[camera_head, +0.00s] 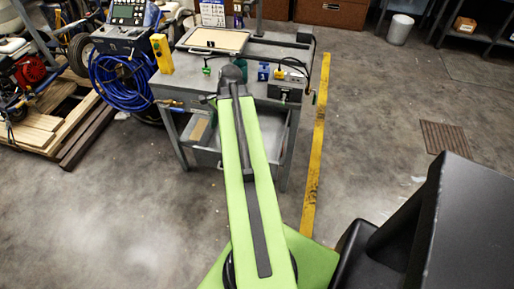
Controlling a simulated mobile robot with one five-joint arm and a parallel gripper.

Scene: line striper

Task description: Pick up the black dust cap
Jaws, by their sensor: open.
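I cannot make out the black dust cap for sure; anything that small on the workbench (225,65) is too small to tell or is covered by my arm. My green and dark grey arm reaches forward from the bottom of the view, and its dark end is over the front of the workbench. The jaws of my gripper do not show; they are hidden behind the end of my arm.
On the bench are a light board (215,40), a yellow device (162,54), small blue items (263,72) and a grey box (285,90) with a cable. A coiled blue hose (118,78) hangs at left. Floor right of the yellow line (316,145) is mostly open.

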